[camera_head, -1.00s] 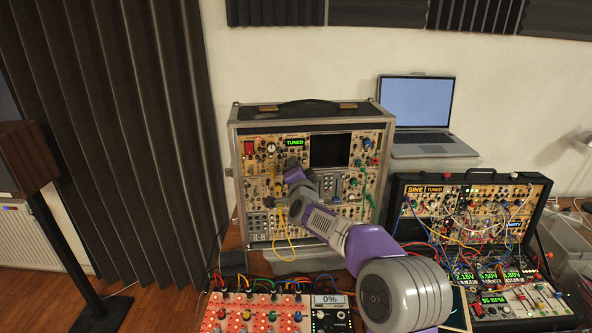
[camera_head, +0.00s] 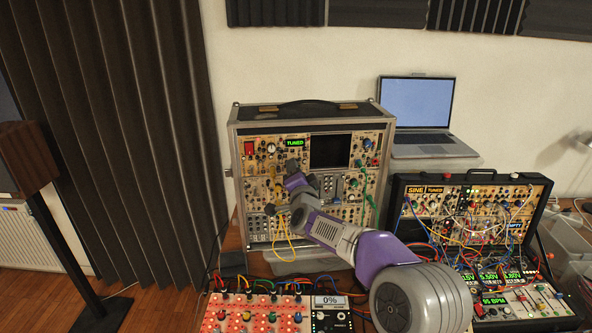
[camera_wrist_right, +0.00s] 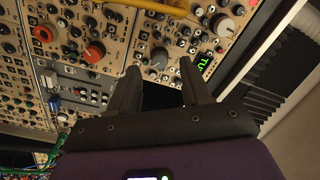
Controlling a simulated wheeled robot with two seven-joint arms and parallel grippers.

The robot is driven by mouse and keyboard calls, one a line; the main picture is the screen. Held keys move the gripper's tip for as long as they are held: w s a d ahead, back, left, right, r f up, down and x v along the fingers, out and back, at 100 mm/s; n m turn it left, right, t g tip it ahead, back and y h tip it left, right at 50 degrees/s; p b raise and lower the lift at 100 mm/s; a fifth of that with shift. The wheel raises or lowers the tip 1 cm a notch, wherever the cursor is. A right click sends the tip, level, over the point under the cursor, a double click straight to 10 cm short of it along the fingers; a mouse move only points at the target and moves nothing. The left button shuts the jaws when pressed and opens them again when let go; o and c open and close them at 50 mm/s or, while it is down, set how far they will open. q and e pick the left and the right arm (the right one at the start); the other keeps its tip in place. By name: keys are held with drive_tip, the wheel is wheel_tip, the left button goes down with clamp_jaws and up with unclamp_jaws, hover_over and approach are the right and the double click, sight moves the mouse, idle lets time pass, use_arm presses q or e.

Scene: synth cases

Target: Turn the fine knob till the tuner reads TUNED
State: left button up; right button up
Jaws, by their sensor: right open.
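The tuner display (camera_head: 294,142) on the tall synth case (camera_head: 240,185) reads TUNED in green letters. In the right wrist view the display (camera_wrist_right: 203,62) is partly hidden by a finger, and only its first letters show. My right gripper (camera_head: 293,167) is in front of the panel, just below the display. In the wrist view its fingers (camera_wrist_right: 158,72) are apart with nothing held. My left gripper is out of view.
A second synth case (camera_head: 397,205) at the right has a display reading TUNED (camera_head: 434,189) in yellow. A yellow cable (camera_head: 290,240) hangs below my right wrist; green cables are to its right. A red-lit panel (camera_head: 255,313) is in front. A laptop (camera_head: 417,103) stands behind.

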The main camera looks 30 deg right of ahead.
drive_tip(key=shift+v, duration=2.4)
